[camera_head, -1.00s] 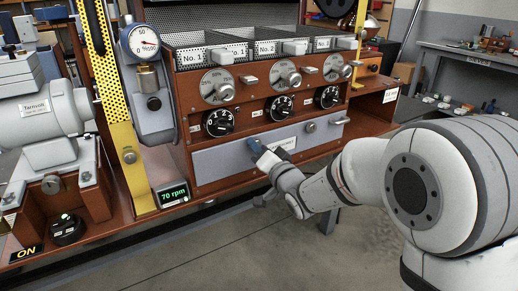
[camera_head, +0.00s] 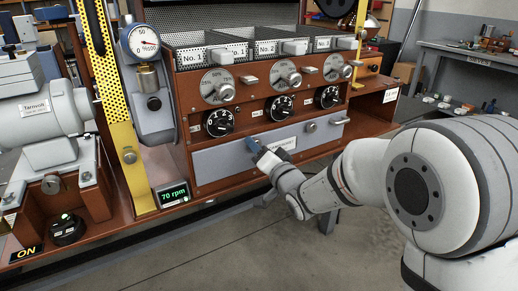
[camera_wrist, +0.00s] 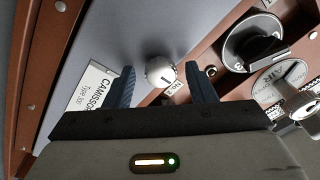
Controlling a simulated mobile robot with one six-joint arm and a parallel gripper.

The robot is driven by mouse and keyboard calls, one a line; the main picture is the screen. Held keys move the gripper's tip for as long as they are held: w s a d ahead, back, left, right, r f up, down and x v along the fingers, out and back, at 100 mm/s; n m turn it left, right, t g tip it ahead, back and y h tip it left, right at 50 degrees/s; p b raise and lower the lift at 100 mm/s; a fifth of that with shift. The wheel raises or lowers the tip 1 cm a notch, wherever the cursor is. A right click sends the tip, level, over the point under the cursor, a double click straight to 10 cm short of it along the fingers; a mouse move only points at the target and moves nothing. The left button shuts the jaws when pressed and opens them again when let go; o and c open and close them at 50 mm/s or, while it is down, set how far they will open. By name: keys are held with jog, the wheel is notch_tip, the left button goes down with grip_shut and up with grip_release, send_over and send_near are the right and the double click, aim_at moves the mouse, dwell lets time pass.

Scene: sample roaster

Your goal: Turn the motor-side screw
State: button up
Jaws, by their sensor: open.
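A round slotted screw head (camera_wrist: 161,70) sits on the grey front panel (camera_wrist: 115,30). In the wrist view it shows between the tips of my open gripper (camera_wrist: 162,85), with a gap to each blue finger. In the head view my gripper (camera_head: 256,150) is in front of the left part of the grey panel (camera_head: 222,162) and hides this screw. The other screw (camera_head: 311,127) of the panel is in plain view to the right. The grey motor (camera_head: 45,118) stands at the far left.
A white label (camera_wrist: 92,90) is beside the left finger. Black dials (camera_head: 220,123) are above the panel, and one dial (camera_wrist: 253,43) is close right of the fingers in the wrist view. A handle (camera_head: 340,121) juts out at the right. The floor in front is clear.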

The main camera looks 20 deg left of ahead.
jog(key=p+v, duration=0.1)
jog(key=v, duration=0.6)
jog(key=shift+s+d, duration=0.2)
jog(key=shift+d, duration=0.05)
jog(key=shift+r, duration=0.1)
jog(key=d+r+m+g+h+p, duration=0.1)
jog(key=d+r+h+p, duration=0.5)
jog(key=d+p, duration=0.3)
jog(key=d+r+h+p, duration=0.5)
jog(key=d+r+p, duration=0.15)
jog(key=d, duration=0.55)
jog(key=s+d+r+g+h+p, duration=0.2)
jog(key=s+d+r+g+p, duration=0.2)
jog(key=s, duration=0.5)
jog(key=s+d+r+g+h+p, duration=0.1)
jog(key=s+d+r+g+p, duration=0.3)
jog(key=s+d+r+p, duration=0.2)
jog(key=s+d+p, duration=0.2)
jog(key=s+p, duration=0.2)
jog(key=shift+s+d+r+h, duration=0.3)
jog(key=shift+d+r+h, duration=0.05)
jog(key=shift+d+h, duration=0.05)
